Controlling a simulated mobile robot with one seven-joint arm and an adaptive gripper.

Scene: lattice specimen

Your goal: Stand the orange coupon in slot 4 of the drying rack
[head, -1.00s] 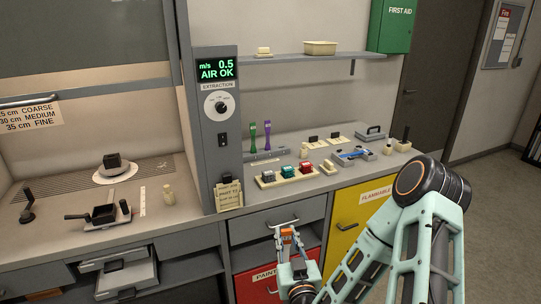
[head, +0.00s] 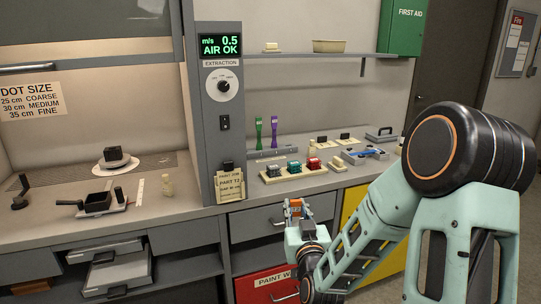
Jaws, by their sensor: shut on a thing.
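My gripper (head: 296,212) is in front of the counter's drawers, low in the middle of the head view. It is shut on a small orange piece, the orange coupon (head: 295,204), most of which the fingers hide. The drying rack (head: 272,155) looks to be the low grey bar at the back of the counter. Slot numbers are too small to read. My gripper is in front of the rack and apart from it.
A tray (head: 292,173) with dark, teal and red blocks lies in front of the rack. A blue-and-grey device (head: 363,155) is to the right. A grey extraction column (head: 218,110) with a hanging note (head: 229,185) stands left. A shelf (head: 320,54) runs above.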

